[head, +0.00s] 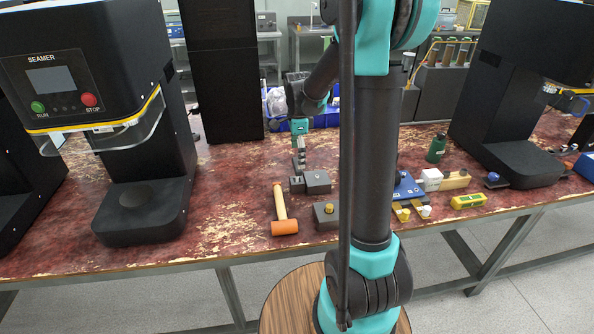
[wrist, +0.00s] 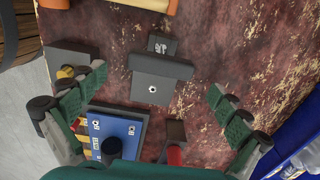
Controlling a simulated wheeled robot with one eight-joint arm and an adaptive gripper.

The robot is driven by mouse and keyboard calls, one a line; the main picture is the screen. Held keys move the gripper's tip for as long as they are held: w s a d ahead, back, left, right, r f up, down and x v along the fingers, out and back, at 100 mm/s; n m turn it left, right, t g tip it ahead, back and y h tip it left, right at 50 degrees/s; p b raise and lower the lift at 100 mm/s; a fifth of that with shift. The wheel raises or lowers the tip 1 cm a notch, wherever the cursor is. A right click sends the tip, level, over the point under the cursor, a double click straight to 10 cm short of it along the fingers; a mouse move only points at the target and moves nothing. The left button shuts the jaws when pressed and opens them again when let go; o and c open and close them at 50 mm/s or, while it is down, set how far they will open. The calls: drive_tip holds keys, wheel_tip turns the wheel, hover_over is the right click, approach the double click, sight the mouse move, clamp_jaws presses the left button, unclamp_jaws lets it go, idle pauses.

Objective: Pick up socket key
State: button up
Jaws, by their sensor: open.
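My gripper (wrist: 158,82) is open, its two green-padded fingers wide apart with nothing between the pads. No thing is clearly recognisable as the socket key. A small tool with a red end (wrist: 174,155) and a dark part lies low in the wrist view, partly hidden by my gripper's body; it may be the key. A grey block with a small round hole (wrist: 152,91) and a dark bar lies between and below the fingers, apart from them. It also shows in the head view (head: 317,183).
A mallet (head: 282,208) lies left of the block. A grey block with a yellow knob (head: 326,214) sits in front. A blue plate (wrist: 128,143) with a black knob lies close by. A seamer machine (head: 125,110) stands left, another (head: 515,95) right. Bare bench lies left of the mallet.

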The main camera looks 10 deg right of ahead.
wheel_tip(320, 180, down, 4)
drive_tip(key=shift+a+f, duration=0.15)
drive_tip(key=shift+f, duration=0.1)
drive_tip(key=c, duration=1.5)
drive_tip(key=shift+r, duration=0.15)
wheel_tip(320, 180, up, 27)
drive_tip(key=shift+f, duration=0.1)
idle(0.4)
